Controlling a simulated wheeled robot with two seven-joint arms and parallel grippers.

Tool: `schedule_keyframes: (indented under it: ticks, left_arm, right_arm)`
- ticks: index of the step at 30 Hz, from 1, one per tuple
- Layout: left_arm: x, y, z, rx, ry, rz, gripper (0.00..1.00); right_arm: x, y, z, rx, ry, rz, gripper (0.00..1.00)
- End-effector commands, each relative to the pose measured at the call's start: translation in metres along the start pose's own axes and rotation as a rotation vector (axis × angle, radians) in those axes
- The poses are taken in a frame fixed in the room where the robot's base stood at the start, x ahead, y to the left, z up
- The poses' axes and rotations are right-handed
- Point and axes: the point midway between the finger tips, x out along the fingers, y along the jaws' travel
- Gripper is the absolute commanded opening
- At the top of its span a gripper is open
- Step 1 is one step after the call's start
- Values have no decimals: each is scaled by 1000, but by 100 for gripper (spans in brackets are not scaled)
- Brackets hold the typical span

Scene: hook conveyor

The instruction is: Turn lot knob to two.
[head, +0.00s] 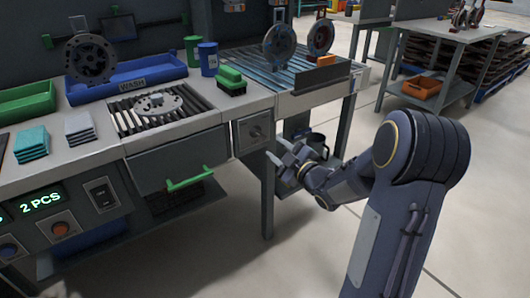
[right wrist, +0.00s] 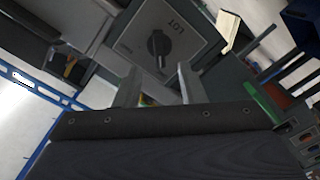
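The lot knob (right wrist: 158,45) is a black rotary knob on a grey square plate marked LOT (right wrist: 178,30). In the head view the knob (head: 255,131) is on the front of the bench, right of the drawer with the green handle. The marks around it are too small to read, so I cannot tell its setting. My right gripper (right wrist: 158,84) is open, its two fingers apart and pointing at the plate, with the knob ahead between them and nothing held. In the head view this gripper (head: 277,158) is just right of and below the knob. My left gripper is out of view.
A green drawer handle (head: 190,179) sticks out left of the knob. A bench leg (head: 267,200) stands below it. A display (head: 42,202) reads 2 PCS. A dark mug (head: 316,142) stands on the lower shelf behind my gripper. The floor (head: 310,240) in front is clear.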

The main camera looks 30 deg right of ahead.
Motion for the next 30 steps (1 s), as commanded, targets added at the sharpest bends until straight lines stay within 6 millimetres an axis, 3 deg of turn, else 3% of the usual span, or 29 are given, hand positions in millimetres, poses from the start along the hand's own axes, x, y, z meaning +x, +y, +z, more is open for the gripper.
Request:
schedule_keyframes:
  ticks: [12, 24, 30]
  left_arm:
    - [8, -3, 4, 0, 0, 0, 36]
    - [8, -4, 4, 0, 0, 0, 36]
    - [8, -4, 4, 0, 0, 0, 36]
  right_arm:
    - [62, 0, -1, 1, 1, 0, 36]
    - [72, 1, -2, 3, -1, 1, 36]
    - [71, 1, -2, 3, -1, 1, 12]
